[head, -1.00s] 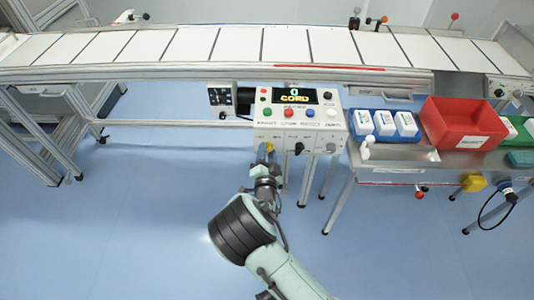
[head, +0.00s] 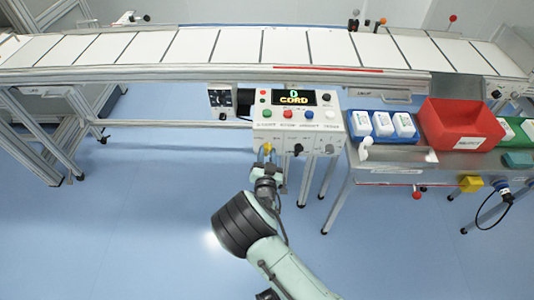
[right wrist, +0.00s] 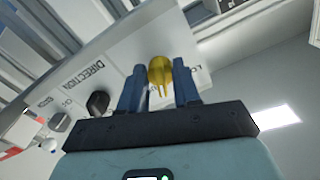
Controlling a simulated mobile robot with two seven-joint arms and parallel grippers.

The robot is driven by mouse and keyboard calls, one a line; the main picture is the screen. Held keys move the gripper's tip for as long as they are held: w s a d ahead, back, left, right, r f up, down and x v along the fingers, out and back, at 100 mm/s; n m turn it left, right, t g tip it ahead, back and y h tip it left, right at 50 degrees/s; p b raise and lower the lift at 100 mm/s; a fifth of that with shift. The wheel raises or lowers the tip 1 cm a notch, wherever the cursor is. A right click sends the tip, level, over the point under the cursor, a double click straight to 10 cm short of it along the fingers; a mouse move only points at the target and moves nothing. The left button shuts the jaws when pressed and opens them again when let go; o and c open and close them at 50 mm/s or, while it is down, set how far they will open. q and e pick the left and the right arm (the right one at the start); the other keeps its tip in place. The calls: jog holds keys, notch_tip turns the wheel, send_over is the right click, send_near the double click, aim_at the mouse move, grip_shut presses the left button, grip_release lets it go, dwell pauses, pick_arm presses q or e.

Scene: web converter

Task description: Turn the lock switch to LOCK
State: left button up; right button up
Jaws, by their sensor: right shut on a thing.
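The control panel (head: 270,127) stands in front of the conveyor, with a lit display and rows of buttons. A yellow lock switch (right wrist: 160,72) is on its front face at the lower left; only a bit of it (head: 266,148) shows in the head view. My right gripper (right wrist: 160,88) is shut on the yellow switch, with one blue finger on each side of it. Its arm comes up from the bottom of the head view. The lettering beside the switch is mostly hidden by the fingers. My left gripper is not in view.
A black knob (right wrist: 98,102) marked DIRECTION is beside the switch; it also shows in the head view (head: 298,150). A side table with white bottles in a blue tray (head: 362,138) and a red bin (head: 440,128) stands at the right. The floor left of my arm is clear.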

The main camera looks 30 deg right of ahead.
jog(key=shift+n, duration=0.5)
pick_arm(q)
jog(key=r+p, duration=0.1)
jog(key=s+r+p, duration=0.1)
jog(key=p, duration=0.1)
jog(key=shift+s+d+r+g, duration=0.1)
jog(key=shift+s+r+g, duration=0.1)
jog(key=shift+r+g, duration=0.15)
pick_arm(e)
jog(key=n, duration=1.1)
jog(key=shift+s+d+n, duration=0.1)
jog(key=shift+d+n, duration=0.05)
jog(key=shift+n, duration=0.25)
jog(key=o, duration=1)
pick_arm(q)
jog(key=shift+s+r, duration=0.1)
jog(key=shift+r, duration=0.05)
pick_arm(e)
jog(key=v, duration=1.3)
jog(key=shift+s, duration=0.25)
